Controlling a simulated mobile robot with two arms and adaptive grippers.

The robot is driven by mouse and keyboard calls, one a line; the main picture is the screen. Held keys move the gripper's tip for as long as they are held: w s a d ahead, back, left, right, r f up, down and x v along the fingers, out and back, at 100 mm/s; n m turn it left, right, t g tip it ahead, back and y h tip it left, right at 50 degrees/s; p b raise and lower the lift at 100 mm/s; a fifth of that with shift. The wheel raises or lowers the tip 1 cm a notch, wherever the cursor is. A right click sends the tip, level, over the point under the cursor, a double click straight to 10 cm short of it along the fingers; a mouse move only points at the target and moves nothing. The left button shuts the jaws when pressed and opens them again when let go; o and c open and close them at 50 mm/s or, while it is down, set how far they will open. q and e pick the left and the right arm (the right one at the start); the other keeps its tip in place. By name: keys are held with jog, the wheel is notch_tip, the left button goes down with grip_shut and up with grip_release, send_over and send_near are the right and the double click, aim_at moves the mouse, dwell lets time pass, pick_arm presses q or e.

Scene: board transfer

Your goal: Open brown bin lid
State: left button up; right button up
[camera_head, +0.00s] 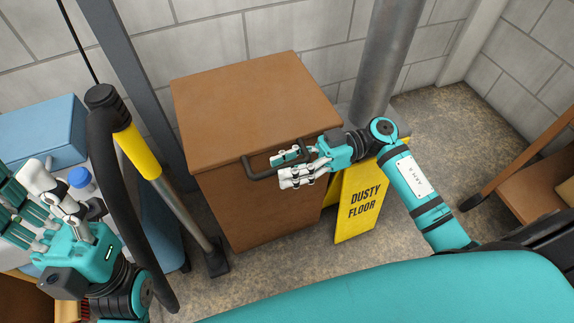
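The brown bin (258,205) stands against the wall with its flat brown lid (250,105) down on it. A dark bar handle (248,170) sticks out from the lid's front edge. My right gripper (292,167) is at the right part of this handle, its pale fingers above and below the bar. The fingers look apart, and whether they touch the bar is hard to see. My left gripper (40,205) is at the far left, away from the bin, with its fingers spread and nothing seen between them.
A yellow "dusty floor" sign (359,205) stands right of the bin, behind my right arm. A vacuum with a black hose and yellow-banded tube (140,150) stands to the left, near a blue box (45,130). A grey pipe (385,60) rises behind. A wooden shelf (540,175) is at right.

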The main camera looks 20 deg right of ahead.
grip_shut()
dwell(0.6)
